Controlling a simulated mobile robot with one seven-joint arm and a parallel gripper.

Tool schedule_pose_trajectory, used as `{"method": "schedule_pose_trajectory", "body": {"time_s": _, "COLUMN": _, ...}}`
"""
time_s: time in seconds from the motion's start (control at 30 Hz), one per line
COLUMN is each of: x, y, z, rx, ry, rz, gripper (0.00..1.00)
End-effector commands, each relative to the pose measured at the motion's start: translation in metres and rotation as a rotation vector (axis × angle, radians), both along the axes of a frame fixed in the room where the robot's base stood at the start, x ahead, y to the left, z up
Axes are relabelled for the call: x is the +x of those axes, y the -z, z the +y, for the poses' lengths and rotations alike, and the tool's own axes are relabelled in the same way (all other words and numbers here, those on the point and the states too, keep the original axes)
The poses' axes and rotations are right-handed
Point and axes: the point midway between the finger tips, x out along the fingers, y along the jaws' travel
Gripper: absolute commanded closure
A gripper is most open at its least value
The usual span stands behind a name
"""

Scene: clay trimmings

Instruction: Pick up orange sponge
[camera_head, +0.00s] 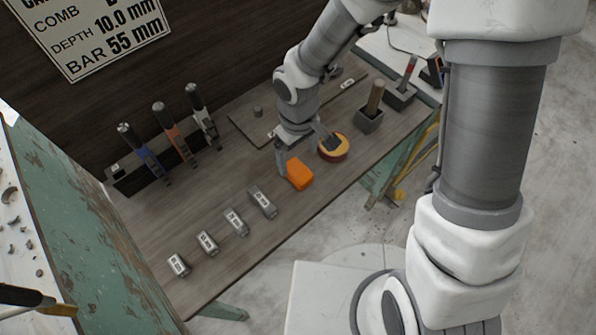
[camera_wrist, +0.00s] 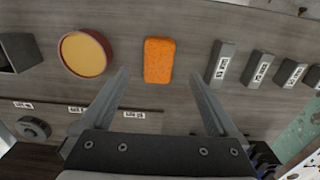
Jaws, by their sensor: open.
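The orange sponge (camera_head: 299,174) lies on the wooden bench, between a round dish and a row of grey blocks. In the wrist view the sponge (camera_wrist: 158,60) is a speckled orange block, its long side pointing away from my gripper. My gripper (camera_head: 300,155) is close above the bench beside the sponge. In the wrist view my gripper (camera_wrist: 165,76) is open and empty, with one finger to each side of the sponge's near end. I cannot tell the exact height of the fingertips above the bench.
A round dish (camera_wrist: 84,53) with a yellow inside stands left of the sponge. Several labelled grey blocks (camera_wrist: 222,64) stand to its right. A dark square pot (camera_head: 369,121) and a rack of upright tools (camera_head: 165,132) are also on the bench (camera_head: 190,215).

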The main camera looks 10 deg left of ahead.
Motion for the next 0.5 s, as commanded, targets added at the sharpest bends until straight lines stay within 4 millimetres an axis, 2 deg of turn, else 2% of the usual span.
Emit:
{"method": "schedule_pose_trajectory", "body": {"time_s": 0.03, "x": -0.001, "y": 0.010, "z": 0.000, "rx": 0.000, "ry": -0.001, "rz": 0.003, "gripper": 0.05}}
{"method": "schedule_pose_trajectory", "body": {"time_s": 0.3, "x": 0.001, "y": 0.028, "z": 0.000, "rx": -0.001, "ry": 0.000, "rz": 0.001, "gripper": 0.05}}
{"method": "schedule_pose_trajectory", "body": {"time_s": 0.5, "x": 0.004, "y": 0.056, "z": 0.002, "rx": 0.000, "ry": -0.002, "rz": 0.001, "gripper": 0.05}}
